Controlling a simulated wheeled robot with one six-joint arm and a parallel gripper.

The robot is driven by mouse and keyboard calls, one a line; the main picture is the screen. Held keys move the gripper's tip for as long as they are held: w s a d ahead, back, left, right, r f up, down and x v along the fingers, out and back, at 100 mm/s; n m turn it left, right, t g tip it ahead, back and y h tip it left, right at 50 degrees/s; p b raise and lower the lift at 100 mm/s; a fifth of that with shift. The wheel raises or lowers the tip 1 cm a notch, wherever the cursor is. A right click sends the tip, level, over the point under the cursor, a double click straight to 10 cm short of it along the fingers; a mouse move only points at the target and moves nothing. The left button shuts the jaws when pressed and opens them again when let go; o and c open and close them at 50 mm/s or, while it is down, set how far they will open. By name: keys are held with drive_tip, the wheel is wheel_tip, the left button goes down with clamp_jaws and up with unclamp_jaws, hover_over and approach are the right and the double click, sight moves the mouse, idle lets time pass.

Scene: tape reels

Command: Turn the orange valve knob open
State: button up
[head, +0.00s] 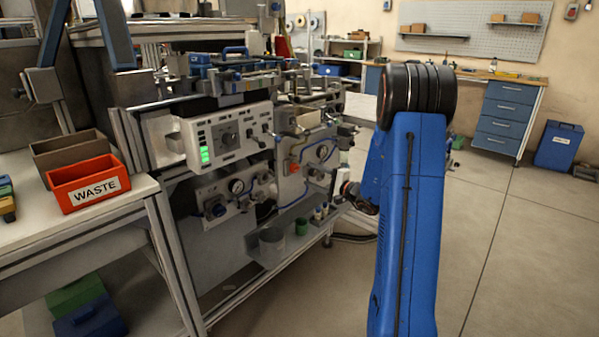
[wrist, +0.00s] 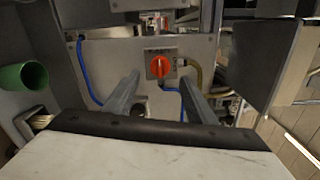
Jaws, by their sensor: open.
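The orange valve knob (wrist: 159,67) sits on a small square plate on a grey panel (wrist: 110,60) in the wrist view. In the head view the orange knob (head: 294,168) shows small on the machine's right-hand panel. My gripper (wrist: 160,88) is open, its two grey fingers apart and pointing at the panel. The knob appears between and beyond the fingertips, and nothing is between the fingers. My blue arm (head: 408,220) covers part of the head view; the fingertips are hard to make out there.
Blue hoses (wrist: 86,75) run over the panel near the knob. A green cup (wrist: 22,77) is at the left of the wrist view; in the head view the green cup (head: 301,225) stands on the low shelf. A control box (head: 228,135) juts out to the panel's left.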

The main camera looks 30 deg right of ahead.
sight(297, 170)
drive_tip(key=x, duration=0.6)
drive_tip(key=shift+w+a, duration=0.1)
drive_tip(key=shift+w, duration=0.3)
drive_tip(key=c, duration=1)
drive_tip(key=shift+c, duration=0.2)
